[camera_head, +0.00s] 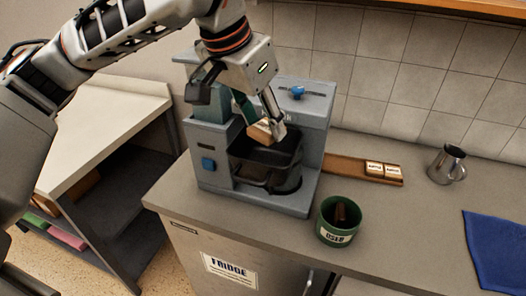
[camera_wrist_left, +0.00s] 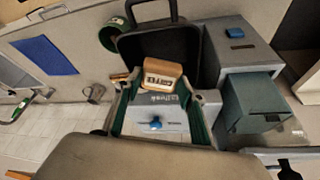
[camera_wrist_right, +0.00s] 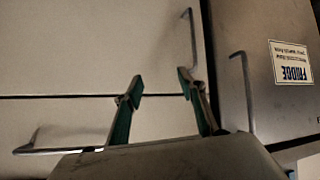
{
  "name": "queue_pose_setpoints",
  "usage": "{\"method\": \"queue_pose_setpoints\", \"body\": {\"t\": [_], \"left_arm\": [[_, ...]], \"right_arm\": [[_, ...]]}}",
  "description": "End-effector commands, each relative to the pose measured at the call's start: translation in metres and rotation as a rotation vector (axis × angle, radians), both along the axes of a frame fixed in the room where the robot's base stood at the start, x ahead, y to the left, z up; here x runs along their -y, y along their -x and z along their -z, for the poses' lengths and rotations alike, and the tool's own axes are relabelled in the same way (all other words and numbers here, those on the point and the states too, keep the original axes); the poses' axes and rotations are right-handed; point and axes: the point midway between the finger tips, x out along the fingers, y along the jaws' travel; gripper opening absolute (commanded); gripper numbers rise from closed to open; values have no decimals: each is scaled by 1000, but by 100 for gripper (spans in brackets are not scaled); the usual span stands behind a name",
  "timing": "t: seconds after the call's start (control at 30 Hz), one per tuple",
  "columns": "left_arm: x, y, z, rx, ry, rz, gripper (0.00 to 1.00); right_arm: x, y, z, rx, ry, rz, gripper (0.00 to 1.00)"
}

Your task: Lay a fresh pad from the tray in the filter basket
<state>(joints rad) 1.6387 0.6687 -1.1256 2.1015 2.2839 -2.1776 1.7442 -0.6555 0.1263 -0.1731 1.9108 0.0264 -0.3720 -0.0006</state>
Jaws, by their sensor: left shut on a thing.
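My left gripper (camera_head: 263,126) is shut on a tan and cream pad (camera_wrist_left: 163,74) with dark lettering. It holds the pad over the black filter basket (camera_head: 266,172), at the front of the blue-grey coffee machine (camera_head: 311,100). In the left wrist view the dark basket (camera_wrist_left: 160,42) lies beyond the pad. I cannot tell whether the pad touches it. The wooden tray (camera_head: 340,169) beside the machine carries two pads (camera_head: 374,169) (camera_head: 392,171) at its right end. My right gripper (camera_wrist_right: 160,82) is open and empty, before pale cabinet fronts.
A green pot (camera_head: 339,218) with a "USED" label stands in front of the tray, a dark brown thing inside it. A steel jug (camera_head: 446,164) and a blue cloth (camera_head: 497,252) are farther right. The counter between pot and cloth is clear. Cabinet handles (camera_wrist_right: 240,100) stick out near my right gripper.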

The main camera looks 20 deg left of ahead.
Motion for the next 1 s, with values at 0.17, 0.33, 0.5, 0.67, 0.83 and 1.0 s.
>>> {"method": "queue_pose_setpoints", "body": {"t": [0.17,0.33,0.5,0.67,0.83,1.0], "left_arm": [[0,1,30,-3,1,1,15],[0,0,40,0,1,0,15],[1,1,56,-4,1,3,15],[1,1,72,-3,2,1,15],[0,0,76,1,0,0,15],[0,0,76,1,0,0,15]], "right_arm": [[0,-4,-1,9,0,-2,40],[-4,-5,-2,12,-6,-5,40],[-6,-5,-1,15,-10,-6,40],[-9,-7,-2,22,-15,-7,40],[-11,-9,-8,32,-19,-9,40],[-11,-9,-8,33,-19,-10,40]]}}
